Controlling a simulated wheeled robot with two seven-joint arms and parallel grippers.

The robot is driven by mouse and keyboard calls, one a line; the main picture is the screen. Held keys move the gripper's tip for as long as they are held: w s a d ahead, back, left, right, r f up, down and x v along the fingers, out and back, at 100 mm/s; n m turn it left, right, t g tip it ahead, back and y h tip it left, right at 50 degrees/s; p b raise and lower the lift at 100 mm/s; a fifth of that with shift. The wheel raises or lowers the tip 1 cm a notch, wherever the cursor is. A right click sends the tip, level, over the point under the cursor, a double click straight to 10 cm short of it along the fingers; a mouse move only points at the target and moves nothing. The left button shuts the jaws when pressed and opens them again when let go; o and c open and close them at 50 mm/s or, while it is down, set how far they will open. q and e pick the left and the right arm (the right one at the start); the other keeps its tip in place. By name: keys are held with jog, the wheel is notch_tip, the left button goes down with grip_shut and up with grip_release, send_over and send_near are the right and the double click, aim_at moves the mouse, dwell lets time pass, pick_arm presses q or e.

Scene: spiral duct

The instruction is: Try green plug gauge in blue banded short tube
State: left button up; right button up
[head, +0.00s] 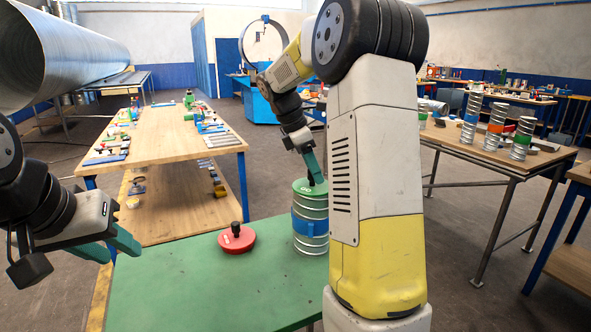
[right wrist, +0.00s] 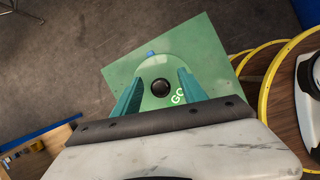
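The green plug gauge (head: 301,188), a flat disc with a black knob, sits at the top of the blue banded short tube (head: 312,243); how deep it is in the tube is hidden. The tube stands upright on the green table top. My right gripper (head: 316,176) is just above the gauge. In the right wrist view its open fingers (right wrist: 161,76) are on either side of the black knob (right wrist: 160,88), with gaps showing, and "GO" reads on the disc. My left gripper (head: 122,252) is open and empty at the left edge of the green table.
A red plug gauge (head: 236,239) with a black knob lies on the green table (head: 185,286), left of the tube. The table's front left is clear. A wooden bench (head: 165,148) with small parts stands behind. Banded tubes (head: 496,125) stand on a table at right.

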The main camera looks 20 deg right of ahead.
aim_at(302, 187)
jog(key=v, duration=0.7)
jog(key=shift+r, duration=0.4)
jog(key=shift+a, duration=0.15)
jog(key=s+a+f+m+t+y, duration=0.1)
jog(key=s+a+m+t+y, duration=0.1)
jog(key=s+m, duration=0.3)
jog(key=s+a+f+m+t+y, duration=0.2)
jog(key=s+a+m, duration=0.3)
jog(key=s, duration=0.6)
jog(key=s+a+f+m+t+y, duration=0.2)
jog(key=s+a+m, duration=0.1)
jog(key=s+m, duration=0.3)
jog(key=shift+s+a+f+t+y, duration=0.25)
jog(key=shift+s+t+y, duration=0.15)
jog(key=shift+s, duration=0.75)
jog(key=shift+d, duration=0.15)
